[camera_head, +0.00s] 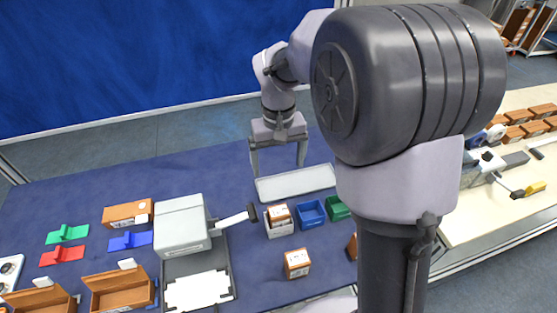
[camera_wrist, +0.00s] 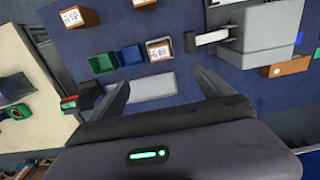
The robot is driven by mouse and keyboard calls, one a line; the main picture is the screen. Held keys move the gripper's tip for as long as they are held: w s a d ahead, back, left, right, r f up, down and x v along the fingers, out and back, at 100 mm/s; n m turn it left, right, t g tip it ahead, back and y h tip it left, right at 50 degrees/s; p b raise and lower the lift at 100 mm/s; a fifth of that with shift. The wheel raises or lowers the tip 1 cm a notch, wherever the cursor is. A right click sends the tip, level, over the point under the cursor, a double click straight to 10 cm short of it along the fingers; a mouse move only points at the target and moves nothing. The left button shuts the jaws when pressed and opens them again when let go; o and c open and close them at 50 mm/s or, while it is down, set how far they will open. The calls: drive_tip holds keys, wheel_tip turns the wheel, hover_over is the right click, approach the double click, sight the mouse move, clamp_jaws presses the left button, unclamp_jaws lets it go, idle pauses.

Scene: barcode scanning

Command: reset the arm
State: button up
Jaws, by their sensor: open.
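My gripper (camera_head: 279,160) is in the head view, pointing down over the back of the blue table (camera_head: 120,180). Its two fingers are spread wide with nothing between them. It hangs by a grey-white tray (camera_head: 297,183); the exact height above it is hard to tell. In the wrist view my gripper (camera_wrist: 165,88) is also open and empty, and the tray (camera_wrist: 152,87) shows between the fingers. My arm reaches across the right half of the head view and hides part of the table.
A grey-white box-shaped machine (camera_head: 182,226) stands mid-table. Right of it are a white bin with a box (camera_head: 279,222), a blue bin (camera_head: 311,213) and a green bin (camera_head: 337,208). A labelled box (camera_head: 297,263) lies in front. A second, pale table (camera_head: 480,215) stands at right.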

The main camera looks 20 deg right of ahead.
drive_tip(key=s+a+f+m+t+y+b, duration=0.1)
drive_tip(key=s+a+f+m+t+b, duration=0.1)
drive_tip(key=s+b, duration=0.5)
drive_tip(key=s+a+f+m+t+y+b, duration=0.1)
drive_tip(key=s+a+f+m+t+b, duration=0.1)
drive_tip(key=s+b, duration=0.6)
drive_tip(key=s+f+t, duration=0.1)
drive_tip(key=s, duration=0.5)
drive_tip(key=shift+t, duration=0.4)
drive_tip(key=shift+s, duration=0.1)
